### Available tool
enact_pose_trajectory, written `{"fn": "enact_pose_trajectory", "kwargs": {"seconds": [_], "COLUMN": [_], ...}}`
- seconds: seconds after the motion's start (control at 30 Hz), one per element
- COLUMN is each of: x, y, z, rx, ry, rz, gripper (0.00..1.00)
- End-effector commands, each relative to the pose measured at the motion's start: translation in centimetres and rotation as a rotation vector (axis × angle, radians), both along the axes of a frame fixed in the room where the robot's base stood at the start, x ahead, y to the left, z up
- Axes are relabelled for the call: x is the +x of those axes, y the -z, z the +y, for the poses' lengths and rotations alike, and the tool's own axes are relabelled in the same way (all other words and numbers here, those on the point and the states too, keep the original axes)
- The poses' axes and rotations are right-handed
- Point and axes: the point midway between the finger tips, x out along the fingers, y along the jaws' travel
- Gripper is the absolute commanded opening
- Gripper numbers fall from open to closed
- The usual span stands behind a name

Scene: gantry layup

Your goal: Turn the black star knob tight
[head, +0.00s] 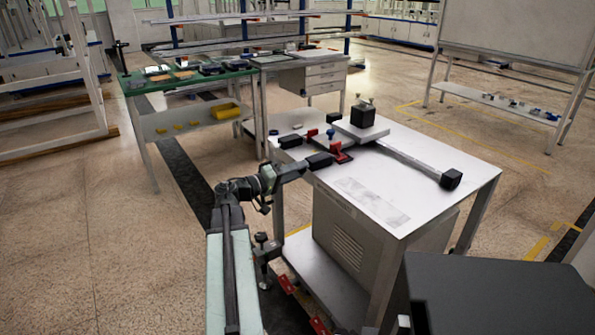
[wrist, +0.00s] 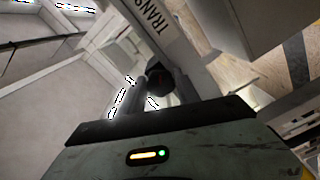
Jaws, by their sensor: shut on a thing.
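My gripper (head: 321,160) reaches over the left edge of the white-topped table in the head view. In the wrist view its two fingers stand up from the dark body, and the gripper (wrist: 157,86) is shut on a dark, rounded thing between the fingertips, which looks like the black star knob (wrist: 158,76). The knob's lobes are too dark and small to make out. In the head view I cannot pick the knob out from the dark gripper parts. How tight it is does not show.
The white-topped table (head: 375,207) carries a red-handled clamp (head: 341,153), a black block (head: 362,115) on a plate, and a long grey bar (head: 415,163). A green-topped bench (head: 135,82) stands behind at left. Open floor (head: 90,230) lies left of my arm.

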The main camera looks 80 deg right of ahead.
Motion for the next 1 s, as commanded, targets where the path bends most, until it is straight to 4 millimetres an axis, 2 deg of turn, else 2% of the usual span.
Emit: {"fn": "enact_pose_trajectory", "kwargs": {"seconds": [0.6,1.0], "x": [0.18,0.24], "y": [0.29,0.33], "z": [-0.02,-0.07], "rx": [-0.413,-0.583], "ry": [0.002,0.002], "rz": [-0.389,-0.547], "gripper": [0.0,0.0]}}
